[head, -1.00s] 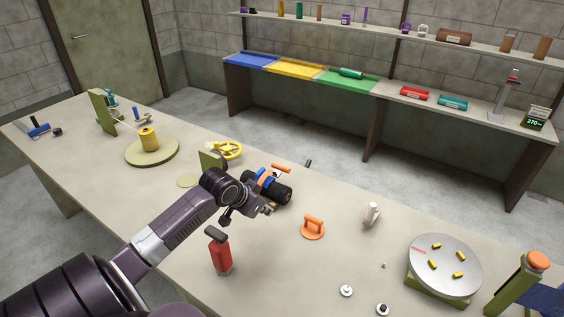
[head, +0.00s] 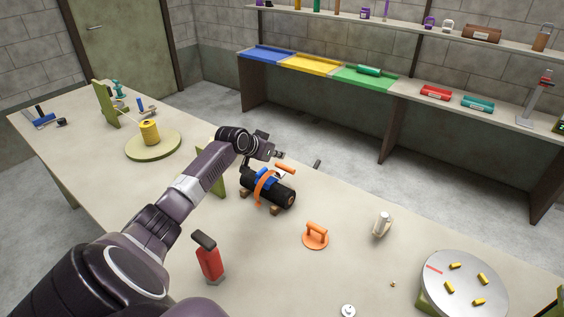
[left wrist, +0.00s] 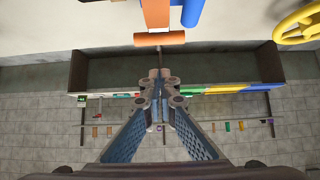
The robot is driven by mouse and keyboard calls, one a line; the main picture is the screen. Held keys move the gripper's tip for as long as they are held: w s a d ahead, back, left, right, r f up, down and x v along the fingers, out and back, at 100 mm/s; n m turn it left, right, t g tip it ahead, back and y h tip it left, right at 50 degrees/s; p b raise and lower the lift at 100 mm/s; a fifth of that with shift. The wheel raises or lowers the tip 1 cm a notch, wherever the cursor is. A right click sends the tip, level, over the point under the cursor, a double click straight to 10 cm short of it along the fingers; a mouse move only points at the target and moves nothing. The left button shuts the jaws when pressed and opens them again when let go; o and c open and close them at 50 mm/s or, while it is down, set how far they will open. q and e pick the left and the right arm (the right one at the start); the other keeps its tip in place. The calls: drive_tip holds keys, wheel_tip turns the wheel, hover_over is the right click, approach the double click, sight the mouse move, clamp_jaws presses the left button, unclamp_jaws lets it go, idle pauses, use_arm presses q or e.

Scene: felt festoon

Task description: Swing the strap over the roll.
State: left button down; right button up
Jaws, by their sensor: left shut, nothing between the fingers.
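The black roll (head: 281,194) lies on small brown supports on the table, with a blue piece (head: 264,174) at its top. The orange strap (head: 260,188) shows as a curved band on the near side of the roll. An orange bar (head: 286,169) shows at the roll's far upper side. In the left wrist view, the strap (left wrist: 155,14) and its crossbar (left wrist: 160,38) are at the top, beside the blue piece (left wrist: 192,10). My left gripper (head: 279,154) is shut and empty above and beyond the roll, apart from the bar. My right gripper is out of view.
An orange-handled disc (head: 315,237), a white bottle (head: 382,225) and a red-bodied tool (head: 209,260) stand around the roll. A green upright plate (head: 219,184) is left of it, partly behind my arm. A round turntable (head: 465,285) is at right.

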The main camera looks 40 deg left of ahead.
sight(284, 169)
use_arm(q)
drive_tip(key=shift+x, duration=0.9)
wheel_tip(284, 169, down, 3)
drive_tip(key=shift+w+r+p, duration=0.1)
drive_tip(key=shift+r+p, duration=0.15)
drive_tip(key=shift+p, duration=0.3)
drive_tip(key=shift+f, duration=0.7)
drive_tip(key=shift+w+f+b, duration=0.15)
drive_tip(key=shift+f+b, duration=0.1)
drive_tip(key=shift+b, duration=0.05)
drive_tip(key=f+b, duration=0.1)
drive_tip(key=b, duration=0.1)
drive_tip(key=w+f+g+b, duration=0.1)
drive_tip(key=f+b, duration=0.1)
drive_tip(key=w+f+g+b, duration=0.1)
drive_tip(key=shift+w+a+f+b, duration=0.1)
drive_tip(key=shift+a+f+b, duration=0.05)
drive_tip(key=shift+f+b, duration=0.25)
drive_tip(key=shift+r, duration=0.15)
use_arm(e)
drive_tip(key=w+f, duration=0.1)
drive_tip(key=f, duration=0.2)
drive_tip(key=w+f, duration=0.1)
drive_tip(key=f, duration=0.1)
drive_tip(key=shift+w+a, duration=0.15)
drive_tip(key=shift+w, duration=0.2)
